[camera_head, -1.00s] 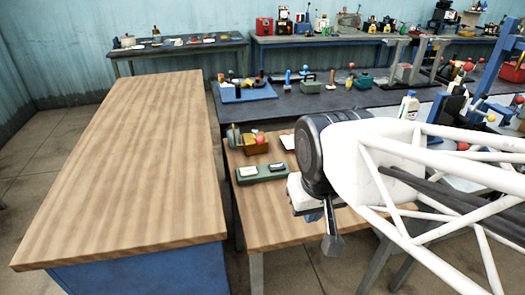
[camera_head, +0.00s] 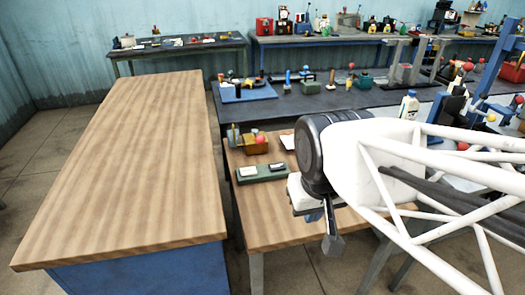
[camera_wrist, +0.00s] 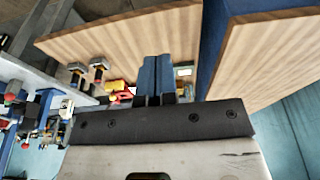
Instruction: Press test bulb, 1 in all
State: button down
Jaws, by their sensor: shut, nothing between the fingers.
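My gripper (camera_wrist: 155,76) shows its two blue fingers side by side and shut in the wrist view, with nothing seen between them. In the head view my arm covers the right part of a small wooden table. A small brown block with a red ball on top (camera_head: 257,141) stands at that table's back left, apart from my gripper. I cannot tell whether this red ball is the test bulb. In the wrist view a red and yellow thing (camera_wrist: 118,90) shows left of the fingertips, too small to name.
A green holder with white pieces (camera_head: 262,172) lies on the small wooden table (camera_head: 262,220). A large bare wooden bench (camera_head: 130,160) stands to the left. A dark bench (camera_head: 300,103) behind carries a blue tray (camera_head: 247,91) and several small items.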

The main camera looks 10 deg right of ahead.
jog(key=shift+w, duration=0.1)
jog(key=m+t+y, duration=0.4)
jog(key=m+y, duration=0.2)
jog(key=m, duration=1.3)
send_over(277, 167)
notch_tip(277, 167, down, 12)
jog(key=shift+f, duration=0.25)
jog(key=shift+n, duration=0.3)
jog(key=shift+f, duration=4.25)
